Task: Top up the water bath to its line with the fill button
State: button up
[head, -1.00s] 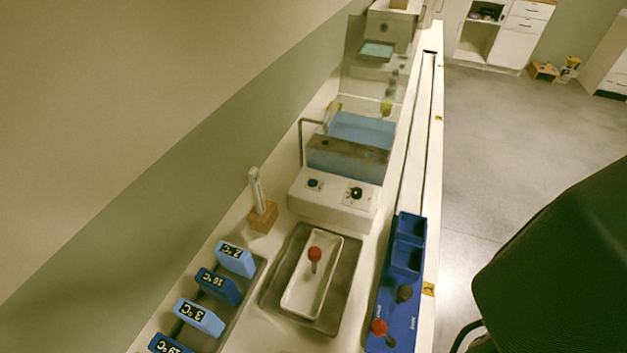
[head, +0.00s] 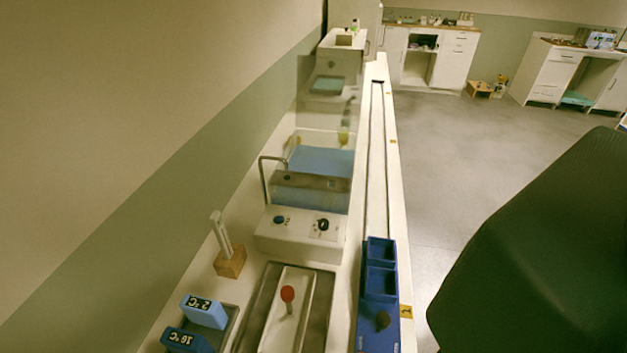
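The water bath (head: 300,233) stands on the bench in the head view, a white housing with a clear-walled tank of blue water (head: 322,163) behind its front panel. A bent metal spout (head: 264,180) rises at the tank's left side. On the panel are a blue button (head: 279,219) at the left and a black knob (head: 323,225) at the right. The fill line on the tank is too small to make out. My gripper is not in view; a large dark shape at the right hides part of the floor.
A white tray with a red-topped bottle (head: 288,294) lies in front of the bath. Blue temperature blocks (head: 204,311) are at lower left, a thermometer in a wooden stand (head: 230,262) behind them. A blue rack (head: 380,283) sits at right, beside the long rail (head: 377,150).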

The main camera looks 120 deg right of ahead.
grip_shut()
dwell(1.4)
